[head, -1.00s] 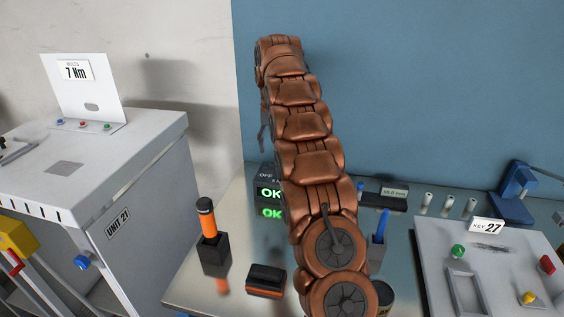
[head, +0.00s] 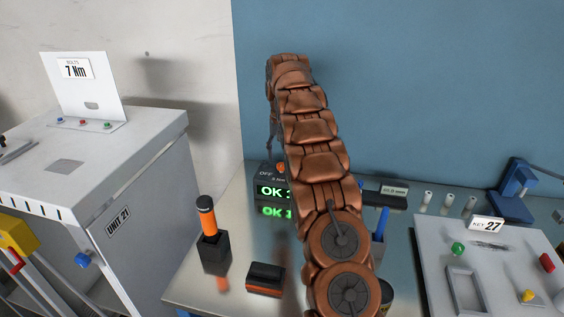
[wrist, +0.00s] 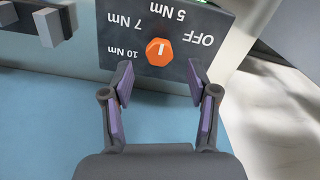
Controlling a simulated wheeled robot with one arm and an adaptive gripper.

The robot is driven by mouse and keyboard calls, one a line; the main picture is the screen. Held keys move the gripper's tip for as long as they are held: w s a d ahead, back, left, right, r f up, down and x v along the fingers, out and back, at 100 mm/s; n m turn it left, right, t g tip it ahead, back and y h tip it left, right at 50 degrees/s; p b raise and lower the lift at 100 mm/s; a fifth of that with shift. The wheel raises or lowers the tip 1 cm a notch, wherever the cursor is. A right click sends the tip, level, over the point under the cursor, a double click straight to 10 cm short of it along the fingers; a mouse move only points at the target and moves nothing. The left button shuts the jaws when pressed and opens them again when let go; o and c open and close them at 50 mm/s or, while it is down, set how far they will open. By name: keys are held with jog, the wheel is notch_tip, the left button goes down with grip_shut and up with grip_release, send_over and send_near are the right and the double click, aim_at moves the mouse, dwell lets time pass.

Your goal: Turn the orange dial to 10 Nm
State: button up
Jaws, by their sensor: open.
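The orange dial (wrist: 159,52) is a hexagonal knob with a white mark, on the face of a dark box (wrist: 205,70). Labels 10 Nm, 7 Nm, 5 Nm and OFF stand around it, appearing turned over in the wrist view. The 10 Nm label lies left of the dial there. The white mark looks near upright in the picture; its exact setting is hard to tell. My gripper (wrist: 160,76) is open and empty, its purple-padded fingers either side of the dial's line, tips short of it. In the head view the dial (head: 281,168) shows left of my arm.
A green display (head: 272,191) reading OK, partly hidden by my arm, is on the box. An orange-handled tool in a black holder (head: 214,250) and a black-orange block (head: 265,280) stand nearby. A blue wall (head: 420,80) rises behind the bench.

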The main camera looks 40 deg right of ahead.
aim_at(282, 164)
jog(key=shift+f+p, duration=0.45)
jog(key=shift+f, duration=1.35)
grip_shut()
